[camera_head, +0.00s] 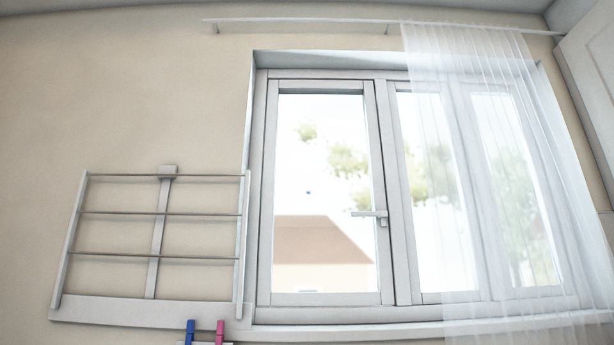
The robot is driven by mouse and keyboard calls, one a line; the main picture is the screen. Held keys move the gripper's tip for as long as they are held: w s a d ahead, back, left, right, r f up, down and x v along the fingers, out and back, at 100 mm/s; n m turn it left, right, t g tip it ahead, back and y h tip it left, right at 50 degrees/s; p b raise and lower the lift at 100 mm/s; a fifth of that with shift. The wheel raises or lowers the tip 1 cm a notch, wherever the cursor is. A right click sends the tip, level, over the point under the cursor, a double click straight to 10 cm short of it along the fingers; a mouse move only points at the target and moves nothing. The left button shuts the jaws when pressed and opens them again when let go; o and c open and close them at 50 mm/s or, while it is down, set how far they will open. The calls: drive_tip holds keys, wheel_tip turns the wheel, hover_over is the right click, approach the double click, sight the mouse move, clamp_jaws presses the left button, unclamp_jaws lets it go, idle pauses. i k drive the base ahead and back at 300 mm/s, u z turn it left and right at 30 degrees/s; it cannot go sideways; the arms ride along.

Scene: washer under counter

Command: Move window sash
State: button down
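The window sash (269,190) is the left, white-framed pane of a wide window (258,160) in the head view. It sits flush in its frame and looks closed. Its handle (371,215) is on the right stile, with the lever lying level and pointing left. A roof and some foliage show through the glass. My gripper is not in this view.
A wall drying rack (155,255) hangs left of the window, its edge close to the frame. A blue peg (190,328) and a pink peg (220,330) stand below it. A sheer curtain (440,150) covers the right panes, hanging from a rail (300,20).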

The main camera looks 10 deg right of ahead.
sight(385, 297)
drive_tip(key=u, duration=0.1)
drive_tip(key=i, duration=0.9)
drive_tip(key=u, duration=0.65)
